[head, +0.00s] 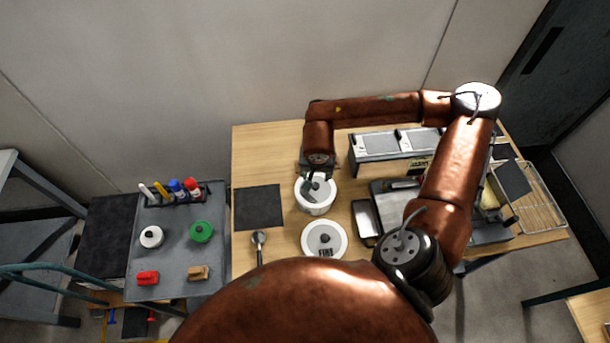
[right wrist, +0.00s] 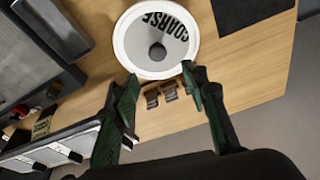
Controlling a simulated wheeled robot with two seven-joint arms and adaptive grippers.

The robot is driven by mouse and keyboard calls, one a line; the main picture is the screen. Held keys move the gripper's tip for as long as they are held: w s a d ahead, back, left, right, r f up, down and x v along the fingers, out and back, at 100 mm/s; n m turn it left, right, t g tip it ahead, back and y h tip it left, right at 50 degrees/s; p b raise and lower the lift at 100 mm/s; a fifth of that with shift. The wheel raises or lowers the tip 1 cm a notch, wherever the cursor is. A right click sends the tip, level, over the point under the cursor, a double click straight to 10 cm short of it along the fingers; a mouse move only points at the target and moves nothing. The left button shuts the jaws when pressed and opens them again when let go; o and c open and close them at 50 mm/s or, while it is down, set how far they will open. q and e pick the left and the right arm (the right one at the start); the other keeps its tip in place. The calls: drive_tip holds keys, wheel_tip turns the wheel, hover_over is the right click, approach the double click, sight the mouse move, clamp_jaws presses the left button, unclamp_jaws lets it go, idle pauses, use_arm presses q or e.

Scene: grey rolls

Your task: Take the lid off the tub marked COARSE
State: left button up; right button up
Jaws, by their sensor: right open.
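The tub marked COARSE (right wrist: 140,38) is white and round, with its lid on and a dark knob (right wrist: 157,52) in the lid's middle. In the head view this tub (head: 314,208) stands on the wooden table (head: 280,146), partly covered by my right gripper (head: 316,186). In the right wrist view my right gripper (right wrist: 160,80) is open and empty, its two fingers apart at the tub's near edge, with the knob beyond their tips. A second white tub, marked FINE (head: 313,237), stands just in front with its lid on. My left gripper is not in view.
A dark square mat (head: 258,207) lies left of the tubs and a scoop (head: 259,240) lies in front of it. A small tray (head: 365,218) and a metal machine (head: 390,143) stand to the right. A grey side table (head: 175,255) holds markers and round items.

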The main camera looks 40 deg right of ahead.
sight(316, 185)
drive_tip(key=x, duration=0.3)
drive_tip(key=shift+s+a+f, duration=0.1)
drive_tip(key=shift+s, duration=0.1)
drive_tip(key=x, duration=0.3)
drive_tip(key=shift+s+a+f+p, duration=0.1)
drive_tip(key=shift+a+f+p, duration=0.15)
drive_tip(key=shift+f+p, duration=0.15)
drive_tip(key=shift+d+f, duration=0.1)
drive_tip(key=shift+f, duration=0.3)
drive_tip(key=c, duration=0.5)
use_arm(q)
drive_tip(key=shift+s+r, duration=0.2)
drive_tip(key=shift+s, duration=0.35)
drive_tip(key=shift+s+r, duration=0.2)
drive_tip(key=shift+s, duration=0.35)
use_arm(e)
clamp_jaws()
